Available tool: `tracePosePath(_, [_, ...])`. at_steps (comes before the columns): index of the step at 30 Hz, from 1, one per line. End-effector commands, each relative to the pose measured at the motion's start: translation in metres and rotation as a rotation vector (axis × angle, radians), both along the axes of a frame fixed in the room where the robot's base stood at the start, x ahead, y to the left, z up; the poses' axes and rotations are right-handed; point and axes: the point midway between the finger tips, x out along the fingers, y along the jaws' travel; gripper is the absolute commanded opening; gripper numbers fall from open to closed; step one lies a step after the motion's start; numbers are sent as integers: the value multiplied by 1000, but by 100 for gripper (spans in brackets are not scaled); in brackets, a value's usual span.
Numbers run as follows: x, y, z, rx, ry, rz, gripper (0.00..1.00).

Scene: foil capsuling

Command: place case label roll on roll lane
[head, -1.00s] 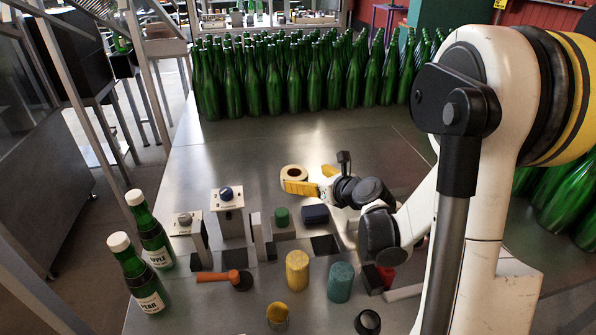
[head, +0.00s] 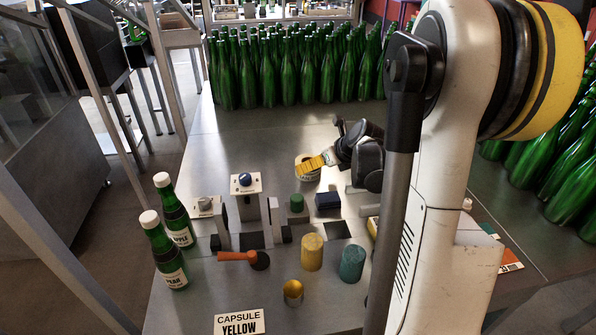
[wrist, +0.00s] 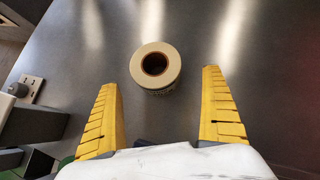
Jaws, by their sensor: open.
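The case label roll (head: 302,174) is a cream ring with a dark core, lying on the metal table behind the row of fixtures. It also shows in the wrist view (wrist: 155,86), standing clear of both fingers, ahead of and between the tips. My gripper (head: 311,164) is open and empty, its yellow ribbed fingers overlapping the roll in the head view. Both fingers show spread wide in the wrist view (wrist: 160,78). I cannot tell which fixture is the roll lane.
Fixtures with a dark blue knob (head: 245,180), a green cylinder (head: 296,203) and a blue block (head: 328,201) stand in front of the roll. Yellow (head: 312,252) and teal (head: 352,263) cylinders stand nearer. Many green bottles (head: 290,75) stand behind; bare table lies left of the roll.

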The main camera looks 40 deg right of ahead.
Motion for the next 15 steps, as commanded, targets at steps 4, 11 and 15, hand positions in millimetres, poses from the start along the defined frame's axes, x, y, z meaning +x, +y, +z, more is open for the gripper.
tracePosePath(4, [11,0,-12,1,-1,1,95])
tracePosePath(11, [25,3,-29,-1,-2,2,95])
tracePosePath(15, [41,4,-46,0,-2,3,95])
